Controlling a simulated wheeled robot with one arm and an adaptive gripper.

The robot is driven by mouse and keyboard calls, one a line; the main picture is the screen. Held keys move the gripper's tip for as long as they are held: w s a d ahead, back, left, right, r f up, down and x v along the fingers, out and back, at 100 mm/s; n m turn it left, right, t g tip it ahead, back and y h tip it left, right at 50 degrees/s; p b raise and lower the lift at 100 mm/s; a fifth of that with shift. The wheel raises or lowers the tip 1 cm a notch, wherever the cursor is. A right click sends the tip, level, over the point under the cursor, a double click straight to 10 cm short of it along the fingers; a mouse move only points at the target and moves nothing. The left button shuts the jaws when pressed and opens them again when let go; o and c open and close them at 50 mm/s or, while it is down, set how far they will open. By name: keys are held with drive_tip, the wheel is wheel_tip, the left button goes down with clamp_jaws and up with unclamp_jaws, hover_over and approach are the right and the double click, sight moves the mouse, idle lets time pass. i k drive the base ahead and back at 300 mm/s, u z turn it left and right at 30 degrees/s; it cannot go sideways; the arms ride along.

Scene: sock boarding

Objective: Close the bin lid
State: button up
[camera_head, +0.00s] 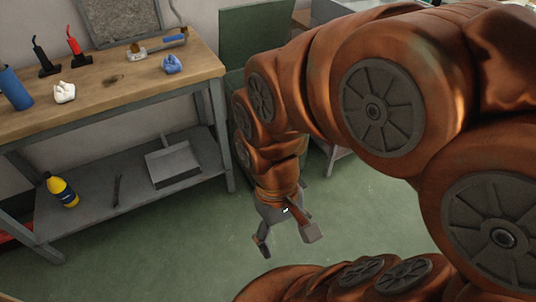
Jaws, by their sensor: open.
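A dark green bin (235,82) appears to stand on the floor just right of the workbench, mostly hidden behind my orange arm. A flat dark green panel (252,36) rises upright behind it against the wall; it looks like the bin's lid, raised. I cannot see the hinge or the inside of the bin. My gripper (287,241) hangs low over the green floor, in front of the bin and apart from it. Its two fingers are spread and nothing is between them.
A wooden workbench (115,84) at the left holds a blue bottle (14,89), crumpled cloths and tools. Its lower shelf (100,207) carries a yellow bottle (62,191) and a grey dustpan (173,163). The floor (190,250) between bench and gripper is clear.

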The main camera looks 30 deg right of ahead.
sight(246, 31)
drive_tip(key=z, duration=0.45)
drive_tip(key=i, duration=0.85)
drive_tip(key=u, duration=0.55)
drive_tip(key=i, duration=0.95)
